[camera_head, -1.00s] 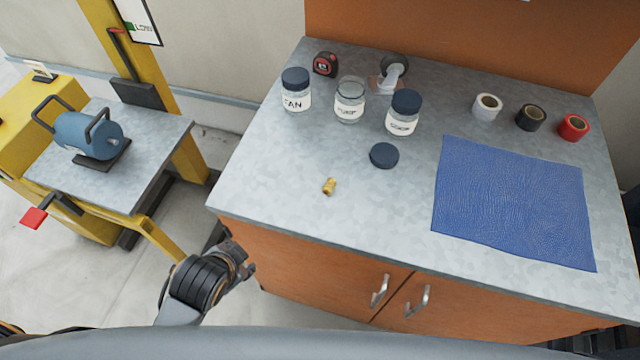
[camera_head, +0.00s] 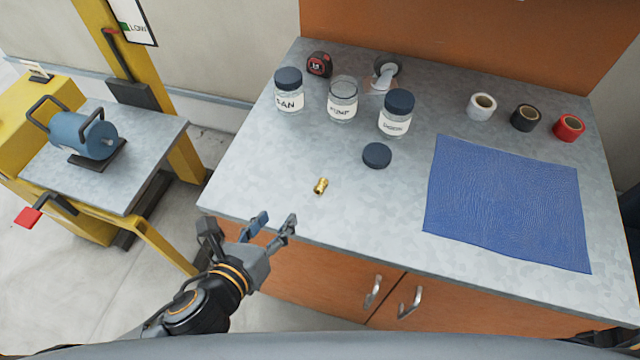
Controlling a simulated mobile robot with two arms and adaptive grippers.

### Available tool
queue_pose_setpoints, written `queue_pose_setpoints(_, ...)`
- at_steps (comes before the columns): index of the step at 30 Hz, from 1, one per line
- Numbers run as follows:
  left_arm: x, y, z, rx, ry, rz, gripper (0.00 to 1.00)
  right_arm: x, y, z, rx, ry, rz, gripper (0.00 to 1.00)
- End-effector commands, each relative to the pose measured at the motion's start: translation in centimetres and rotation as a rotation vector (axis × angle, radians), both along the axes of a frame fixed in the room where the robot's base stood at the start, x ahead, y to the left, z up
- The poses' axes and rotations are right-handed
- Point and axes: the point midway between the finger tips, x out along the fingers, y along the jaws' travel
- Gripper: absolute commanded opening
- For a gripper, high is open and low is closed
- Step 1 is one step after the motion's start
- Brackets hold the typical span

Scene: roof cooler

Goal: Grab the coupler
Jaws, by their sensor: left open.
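The coupler (camera_head: 321,186) is a small brass-coloured fitting. It lies on the grey metal worktop (camera_head: 370,225), left of the blue mat and near the front left part of the top. My left gripper (camera_head: 274,222) is open and empty. In the picture it is at the worktop's front edge, below and left of the coupler and apart from it.
Three labelled jars stand behind the coupler; the middle jar (camera_head: 342,100) has no lid. A dark lid (camera_head: 377,155) lies nearby. A blue mat (camera_head: 508,205) and tape rolls (camera_head: 525,118) are at the right. The worktop around the coupler is clear.

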Motion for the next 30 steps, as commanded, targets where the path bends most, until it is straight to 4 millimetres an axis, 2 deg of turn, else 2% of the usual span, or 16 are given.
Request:
queue_pose_setpoints(3, -0.8, -0.8, 0.3, 0.16, -0.108, -0.147, 0.46, 0.1, 0.0, 0.0, -0.001, -0.002, 0.0, 0.84)
queue_pose_setpoints(8, -0.9, -1.5, 0.3, 0.245, -0.169, -0.222, 0.46, 0.1, -0.1, 0.1, -0.001, -0.002, 0.0, 0.84)
queue_pose_setpoints(18, 4.1, -4.2, -1.9, 0.245, -0.171, -0.222, 0.46, 0.1, -0.1, 0.7, -0.002, -0.002, 0.0, 0.84)
queue_pose_setpoints(30, 7.1, -6.2, -3.3, 0.243, -0.167, -0.221, 0.46, 0.1, -0.1, 1.2, -0.001, -0.001, 0.001, 0.84)
